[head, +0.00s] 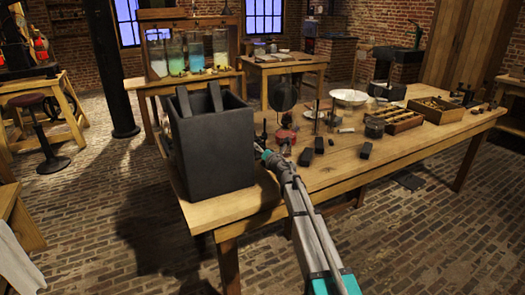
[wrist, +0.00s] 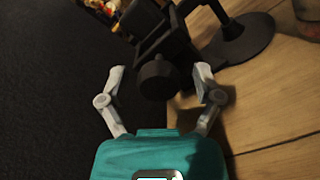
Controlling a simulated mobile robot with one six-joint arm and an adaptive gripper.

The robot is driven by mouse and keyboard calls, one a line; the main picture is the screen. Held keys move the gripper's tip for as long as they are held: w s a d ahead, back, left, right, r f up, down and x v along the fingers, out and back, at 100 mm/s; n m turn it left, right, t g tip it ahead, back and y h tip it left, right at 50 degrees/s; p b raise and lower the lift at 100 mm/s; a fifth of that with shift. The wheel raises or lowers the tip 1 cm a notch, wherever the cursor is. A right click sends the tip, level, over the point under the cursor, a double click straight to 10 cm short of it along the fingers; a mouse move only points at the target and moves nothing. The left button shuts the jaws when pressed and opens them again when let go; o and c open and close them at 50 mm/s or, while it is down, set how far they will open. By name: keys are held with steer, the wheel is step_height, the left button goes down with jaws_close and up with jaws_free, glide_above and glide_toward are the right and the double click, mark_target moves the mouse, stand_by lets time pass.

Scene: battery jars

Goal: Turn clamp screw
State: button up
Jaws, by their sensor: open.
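In the wrist view, a dark round knob, which looks like the clamp screw (wrist: 156,82), sticks out of a dark clamp body (wrist: 168,42) toward me. My gripper (wrist: 160,73) is open, with one grey finger on each side of the knob. A gap shows on the left; on the right the finger is close, and I cannot tell whether it touches. In the head view my gripper (head: 262,150) is at the right side of a large dark box (head: 212,155). The clamp screw is too small and hidden to make out there.
The box stands at the left end of the wooden table (head: 240,208). A dark round base (wrist: 240,40) is right behind the clamp. Small black blocks (head: 306,157), a white bowl (head: 349,97) and wooden trays (head: 397,118) stand farther right. The table's front right is clear.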

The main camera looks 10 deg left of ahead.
steer(key=c, duration=1.1)
steer(key=shift+d, duration=0.15)
steer(key=shift+c, duration=0.2)
steer(key=shift+m, duration=0.5)
jaws_close()
steer(key=m, duration=0.4)
steer(key=shift+m, duration=0.3)
steer(key=m, duration=0.6)
steer(key=shift+w, duration=0.1)
steer(key=shift+m, duration=0.3)
